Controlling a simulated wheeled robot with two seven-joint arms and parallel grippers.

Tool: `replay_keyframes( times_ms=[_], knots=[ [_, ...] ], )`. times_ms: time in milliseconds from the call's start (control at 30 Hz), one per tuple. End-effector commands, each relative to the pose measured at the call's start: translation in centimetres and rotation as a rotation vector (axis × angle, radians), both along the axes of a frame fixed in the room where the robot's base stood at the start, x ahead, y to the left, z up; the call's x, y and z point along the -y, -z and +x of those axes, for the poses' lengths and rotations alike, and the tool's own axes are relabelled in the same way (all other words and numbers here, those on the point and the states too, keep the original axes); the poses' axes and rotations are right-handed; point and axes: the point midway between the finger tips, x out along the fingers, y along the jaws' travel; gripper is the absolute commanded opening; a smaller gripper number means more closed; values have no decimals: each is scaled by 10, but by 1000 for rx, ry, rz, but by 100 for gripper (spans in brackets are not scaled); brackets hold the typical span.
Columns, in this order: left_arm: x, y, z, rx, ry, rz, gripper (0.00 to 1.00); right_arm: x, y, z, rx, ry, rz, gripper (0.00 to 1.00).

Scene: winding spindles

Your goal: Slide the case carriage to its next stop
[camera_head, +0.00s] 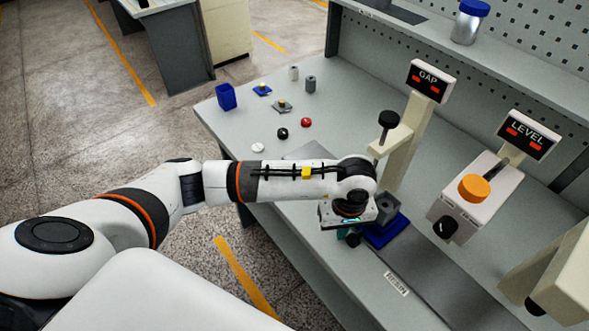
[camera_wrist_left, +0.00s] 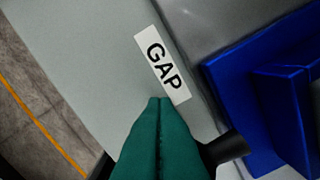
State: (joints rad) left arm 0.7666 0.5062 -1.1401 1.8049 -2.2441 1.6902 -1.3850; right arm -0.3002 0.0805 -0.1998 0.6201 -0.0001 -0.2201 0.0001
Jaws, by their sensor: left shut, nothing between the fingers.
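The blue case carriage (camera_head: 383,234) sits on the bench below the GAP station, partly hidden by my left arm. A grey block (camera_head: 386,204) shows on it. In the left wrist view the carriage (camera_wrist_left: 285,105) fills the right side, and a dark round peg (camera_wrist_left: 230,148) shows between it and my fingers. My left gripper (camera_head: 348,238) has teal fingers, pressed together with nothing between them. In the wrist view the fingertips (camera_wrist_left: 160,100) are beside the carriage, over the GAP label (camera_wrist_left: 162,65). I cannot tell whether they touch the peg. My right gripper is out of view.
The GAP station (camera_head: 402,140) and the LEVEL station (camera_head: 470,195) with its orange knob stand behind a grey track (camera_head: 440,275). A RESIN label (camera_head: 396,284) is on the front edge.

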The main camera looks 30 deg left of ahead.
Motion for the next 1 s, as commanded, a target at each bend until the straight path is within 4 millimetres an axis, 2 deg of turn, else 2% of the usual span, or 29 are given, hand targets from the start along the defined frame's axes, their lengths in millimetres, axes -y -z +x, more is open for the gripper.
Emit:
replay_keyframes(
  times_ms=[1000],
  knots=[
    [68,3,-30,-5,5,-3,0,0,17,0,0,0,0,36]
  ],
)
